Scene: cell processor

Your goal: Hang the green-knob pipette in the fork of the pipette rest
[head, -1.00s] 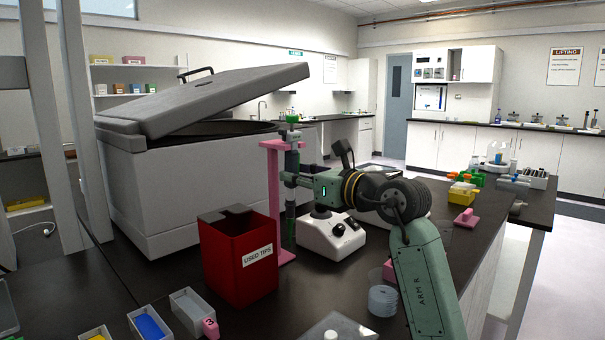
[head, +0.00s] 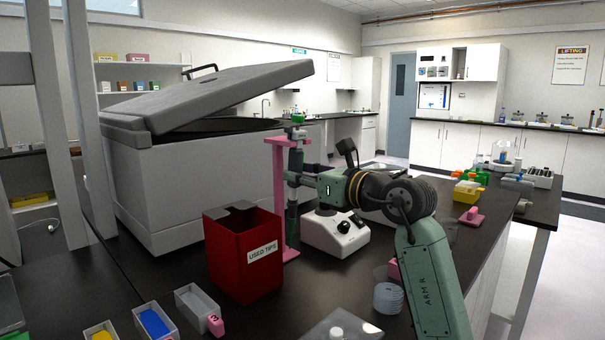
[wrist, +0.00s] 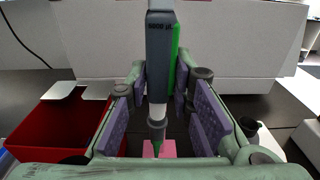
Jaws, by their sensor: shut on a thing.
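The green-knob pipette has a green knob (head: 298,118), a dark grey body and a green lower end, and stands upright in the head view. The wrist view shows the pipette (wrist: 160,62) between the purple finger pads (wrist: 160,115). The pink pipette rest (head: 279,190) stands right at the pipette, with its fork arm (head: 279,140) level with the upper body below the knob. I cannot tell whether the pipette is inside the fork or just in front of it. The rest's pink base (wrist: 170,149) shows below the tip.
A red used-tips bin (head: 228,262) stands left of the rest. A white device (head: 335,238) with dark knobs is to the right. A large grey-lidded box (head: 175,190) stands behind. Small trays (head: 197,303) lie at the front left.

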